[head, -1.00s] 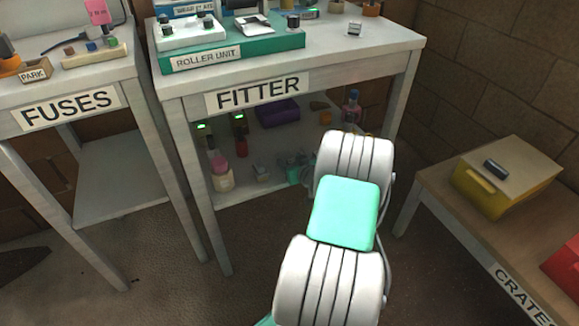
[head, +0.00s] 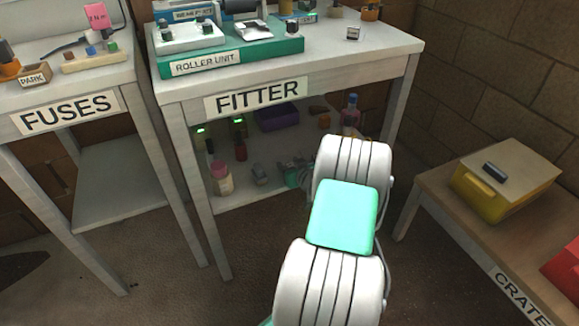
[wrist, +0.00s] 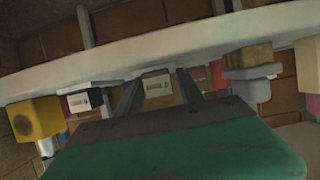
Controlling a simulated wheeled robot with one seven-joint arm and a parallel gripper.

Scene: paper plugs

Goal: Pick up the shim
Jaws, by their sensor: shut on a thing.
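In the wrist view my gripper (wrist: 158,90) has its two dark fingers on either side of a small pale block with a dark slotted face, which I take to be the shim (wrist: 156,82). The jaws are shut on it. The block is close to the white shelf edge; I cannot tell whether it touches the shelf. In the head view my gripper (head: 292,176) is at the lower shelf under the table marked FITTER, partly hidden behind my arm. The shim cannot be made out there.
The lower shelf also holds a pink bottle (head: 222,182), a small grey piece (head: 260,174) and a purple bin (head: 278,117). In the wrist view a yellow block (wrist: 36,118) is at the left. The FITTER tabletop (head: 395,45) overhangs. A low bench with a yellow box (head: 490,198) stands right.

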